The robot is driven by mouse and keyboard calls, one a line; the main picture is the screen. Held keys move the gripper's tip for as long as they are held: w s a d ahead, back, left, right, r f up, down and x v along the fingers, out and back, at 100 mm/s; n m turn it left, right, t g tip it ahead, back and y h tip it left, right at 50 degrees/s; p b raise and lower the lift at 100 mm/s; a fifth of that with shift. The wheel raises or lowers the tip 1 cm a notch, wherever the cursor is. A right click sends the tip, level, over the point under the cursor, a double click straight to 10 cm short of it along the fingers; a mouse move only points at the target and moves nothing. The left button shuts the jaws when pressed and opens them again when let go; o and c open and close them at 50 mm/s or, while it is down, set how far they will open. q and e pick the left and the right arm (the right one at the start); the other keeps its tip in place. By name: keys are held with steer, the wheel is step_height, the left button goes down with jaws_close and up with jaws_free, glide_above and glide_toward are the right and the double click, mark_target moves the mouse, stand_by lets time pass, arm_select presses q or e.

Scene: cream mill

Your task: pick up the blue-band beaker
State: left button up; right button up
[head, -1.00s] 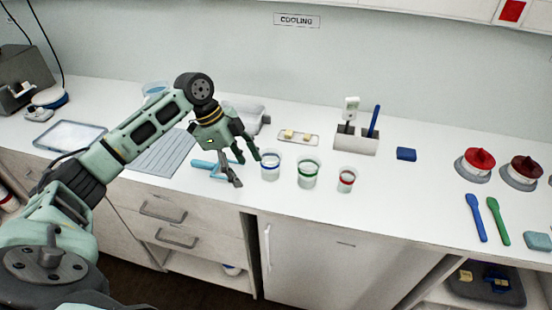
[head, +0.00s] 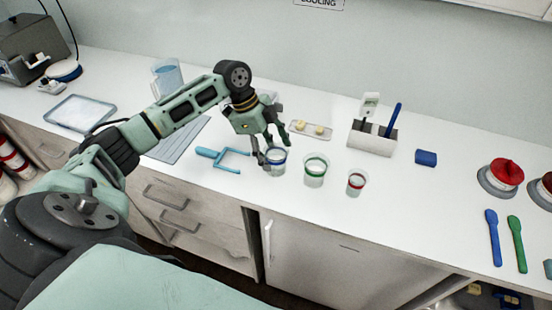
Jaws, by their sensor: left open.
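The blue-band beaker (head: 277,163) is a clear cup with a blue ring, standing upright on the white counter, leftmost in a row of three. My left gripper (head: 274,152) is open, its fingers at the beaker's left and back, close to its rim. One finger overlaps the beaker's left edge in the picture; I cannot tell whether it touches. The green-band beaker (head: 315,172) stands just to the right, and the smaller red-band beaker (head: 356,184) beyond it. My right gripper is not in view.
A blue forked tool (head: 222,160) lies left of the beaker. A small tray with pale cubes (head: 310,131) and a grey holder (head: 371,139) with a blue-handled tool stand behind. A blue block (head: 426,158) lies to the right. The counter in front of the beakers is clear.

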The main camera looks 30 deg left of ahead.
arm_select(q)
steer(key=x, duration=0.3)
steer(key=shift+w+f+p, duration=0.15)
steer(key=shift+f+p, duration=0.05)
steer(key=shift+p, duration=0.1)
steer(key=c, duration=1.1)
